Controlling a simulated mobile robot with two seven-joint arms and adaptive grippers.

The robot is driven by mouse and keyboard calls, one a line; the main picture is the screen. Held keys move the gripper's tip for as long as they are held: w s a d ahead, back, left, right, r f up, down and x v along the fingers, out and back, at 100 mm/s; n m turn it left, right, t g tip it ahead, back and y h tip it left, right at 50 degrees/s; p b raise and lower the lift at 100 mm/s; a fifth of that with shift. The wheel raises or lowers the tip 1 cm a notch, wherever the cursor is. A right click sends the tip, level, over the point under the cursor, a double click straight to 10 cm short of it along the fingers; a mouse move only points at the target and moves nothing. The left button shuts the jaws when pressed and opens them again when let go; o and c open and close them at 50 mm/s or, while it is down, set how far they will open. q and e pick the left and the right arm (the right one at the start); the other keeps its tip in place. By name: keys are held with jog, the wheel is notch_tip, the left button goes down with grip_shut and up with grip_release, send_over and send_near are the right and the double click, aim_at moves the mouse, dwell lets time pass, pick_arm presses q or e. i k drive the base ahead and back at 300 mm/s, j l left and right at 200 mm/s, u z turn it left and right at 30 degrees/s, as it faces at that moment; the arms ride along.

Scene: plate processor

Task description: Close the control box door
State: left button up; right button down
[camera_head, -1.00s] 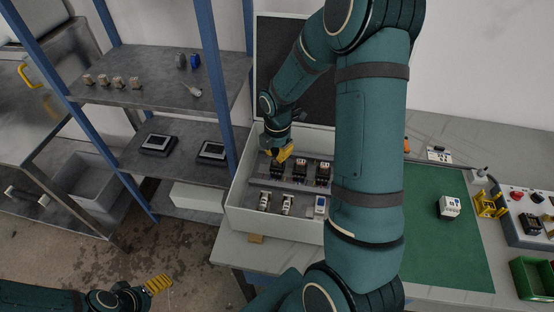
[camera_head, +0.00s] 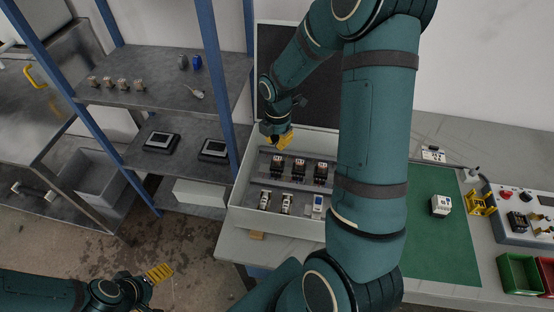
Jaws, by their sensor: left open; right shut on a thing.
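The control box (camera_head: 272,222) is a light grey open case on the workbench. Its door (camera_head: 270,75), with a dark inner face, stands open and upright at the back, partly hidden by my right arm. Several modules sit inside, among them a black one (camera_head: 278,166) at the left of the back row. My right gripper (camera_head: 287,138), with yellow fingers, is over the back of the box, in front of the door. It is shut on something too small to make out. My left gripper (camera_head: 161,272) is open and empty, low over the floor, away from the box.
A blue-posted shelf (camera_head: 190,93) stands left of the box. My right arm hides the box's right part.

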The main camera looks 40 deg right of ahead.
aim_at(322, 88)
jog(key=k+j, duration=0.75)
jog(key=j, duration=0.2)
